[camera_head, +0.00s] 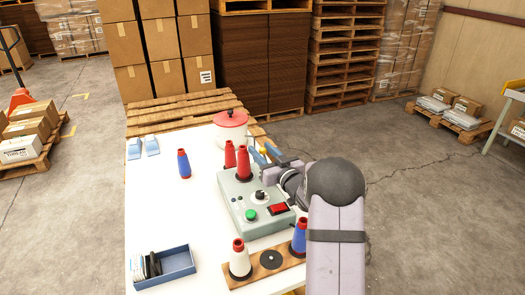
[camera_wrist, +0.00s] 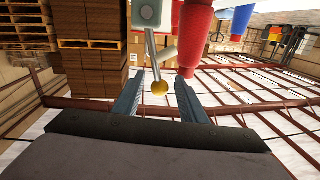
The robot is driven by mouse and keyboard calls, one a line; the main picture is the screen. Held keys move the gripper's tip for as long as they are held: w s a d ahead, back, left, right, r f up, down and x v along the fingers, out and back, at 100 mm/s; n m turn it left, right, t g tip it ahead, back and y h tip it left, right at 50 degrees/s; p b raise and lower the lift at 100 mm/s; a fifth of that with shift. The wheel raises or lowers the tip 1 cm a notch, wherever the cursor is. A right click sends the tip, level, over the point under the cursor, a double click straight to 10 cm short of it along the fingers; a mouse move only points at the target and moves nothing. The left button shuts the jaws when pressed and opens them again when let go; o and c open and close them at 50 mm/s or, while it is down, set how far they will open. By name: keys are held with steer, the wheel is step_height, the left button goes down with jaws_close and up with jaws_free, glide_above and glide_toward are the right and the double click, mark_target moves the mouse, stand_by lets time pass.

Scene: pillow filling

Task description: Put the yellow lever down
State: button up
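The yellow lever shows in the wrist view as a metal rod with a yellow ball end (camera_wrist: 159,88), coming off a pale grey-green housing (camera_wrist: 147,14). My gripper (camera_wrist: 160,79) is open, with one blue finger on each side of the ball and a visible gap to each. In the head view my gripper (camera_head: 263,157) is at the far right of the grey-green control box (camera_head: 262,222), near the red cones. There the lever is mostly hidden by the fingers, with a small yellow spot (camera_head: 263,149) showing between them.
Red cones (camera_head: 243,163) stand close beside my gripper, with one near the fingers in the wrist view (camera_wrist: 195,38). A white pot with a red lid (camera_head: 231,119) is behind. A wooden cone holder (camera_head: 268,264) and blue tray (camera_head: 165,268) are in front. The white table's left middle is clear.

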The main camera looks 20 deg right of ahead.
steer(key=shift+c, duration=0.3)
jaws_close()
steer(key=shift+a+f+b, duration=0.2)
steer(key=shift+f+b, duration=0.05)
steer(key=shift+b, duration=0.25)
steer(key=shift+a+n+b, duration=0.35)
steer(key=shift+n+b, duration=0.15)
steer(key=shift+n, duration=0.2)
steer(key=shift+o, duration=0.3)
jaws_free()
steer(key=shift+s, duration=0.1)
